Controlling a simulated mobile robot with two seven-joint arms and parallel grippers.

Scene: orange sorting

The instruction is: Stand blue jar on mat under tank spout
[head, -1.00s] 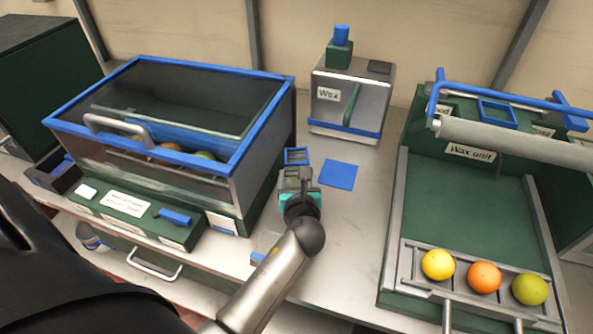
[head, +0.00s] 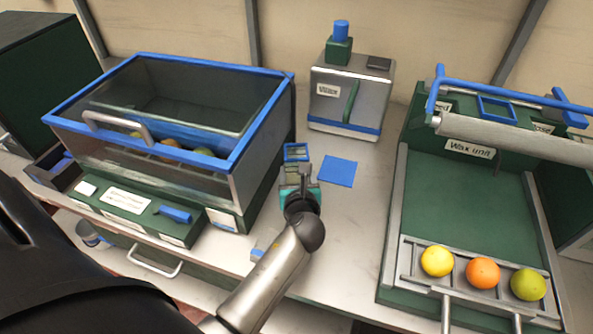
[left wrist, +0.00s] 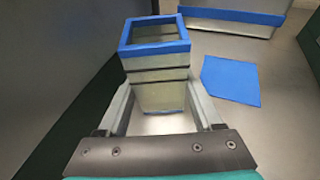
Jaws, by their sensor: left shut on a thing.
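The clear, square jar with a blue rim (head: 297,147) is upright in my left gripper (head: 298,172). In the left wrist view the jar (left wrist: 155,48) stands between the two fingers, which are shut on its sides. I cannot tell whether its base touches the counter. The flat blue mat (head: 338,172) lies bare just right of the jar, and it also shows in the left wrist view (left wrist: 231,80). The wax tank (head: 345,97) stands behind the mat, with a green upright handle (head: 351,101) on its front. I cannot make out the spout. My right gripper is out of view.
A glass-topped, blue-framed case (head: 180,95) with fruit inside stands close left of the jar. The wax unit (head: 465,200), with several fruits on its front rack, is at the right. The counter (head: 345,225) between them is mostly clear.

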